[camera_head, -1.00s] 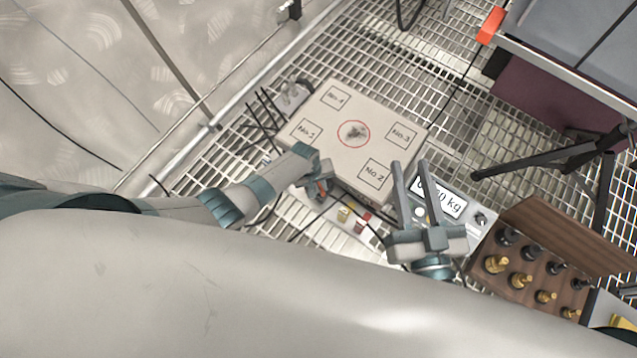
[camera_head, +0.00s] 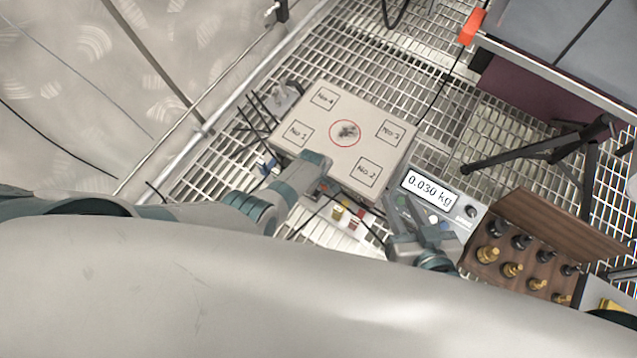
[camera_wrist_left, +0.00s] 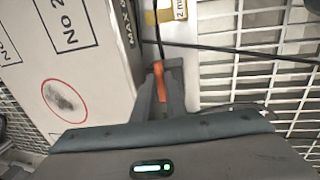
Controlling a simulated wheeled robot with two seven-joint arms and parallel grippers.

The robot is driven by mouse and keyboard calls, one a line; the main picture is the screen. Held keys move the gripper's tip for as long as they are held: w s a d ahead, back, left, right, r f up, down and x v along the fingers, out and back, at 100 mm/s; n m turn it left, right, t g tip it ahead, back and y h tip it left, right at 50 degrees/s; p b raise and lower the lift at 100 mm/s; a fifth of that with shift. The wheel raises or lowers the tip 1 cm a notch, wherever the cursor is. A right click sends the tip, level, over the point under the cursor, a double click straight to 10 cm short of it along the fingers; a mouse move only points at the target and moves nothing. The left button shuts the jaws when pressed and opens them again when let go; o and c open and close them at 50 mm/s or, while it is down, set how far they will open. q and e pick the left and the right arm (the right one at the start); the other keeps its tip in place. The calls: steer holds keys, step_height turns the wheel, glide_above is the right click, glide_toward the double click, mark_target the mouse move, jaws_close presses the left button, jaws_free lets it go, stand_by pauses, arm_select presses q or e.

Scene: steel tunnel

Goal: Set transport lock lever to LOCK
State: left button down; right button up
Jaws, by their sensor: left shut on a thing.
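A small orange-red lever (camera_wrist_left: 158,78) sits between the fingers of my left gripper (camera_wrist_left: 160,92) in the left wrist view, beside the wall of a pale box. In the head view, my left gripper (camera_head: 318,192) is shut on it at the box's near edge; only a red bit of the lever shows there. Lever markings are not readable. My right gripper (camera_head: 418,240) is in front of the scale display unit (camera_head: 468,212); its fingers are foreshortened and I cannot tell how far apart they are.
The pale box (camera_head: 350,150) has squares No.1 to No.4 and a red circle on top. The display reads 0.030 kg. A wooden chess box (camera_head: 520,255) stands at the right, near black stand legs (camera_head: 540,150). Thin cables cross the grating near my left gripper.

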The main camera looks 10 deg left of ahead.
arm_select(q)
steer(key=shift+w+a, duration=0.1)
steer(key=shift+w, duration=0.05)
stand_by(0.3)
steer(key=c, duration=1.8)
jaws_free()
steer(key=shift+r, duration=0.15)
arm_select(e)
steer(key=shift+s, duration=0.1)
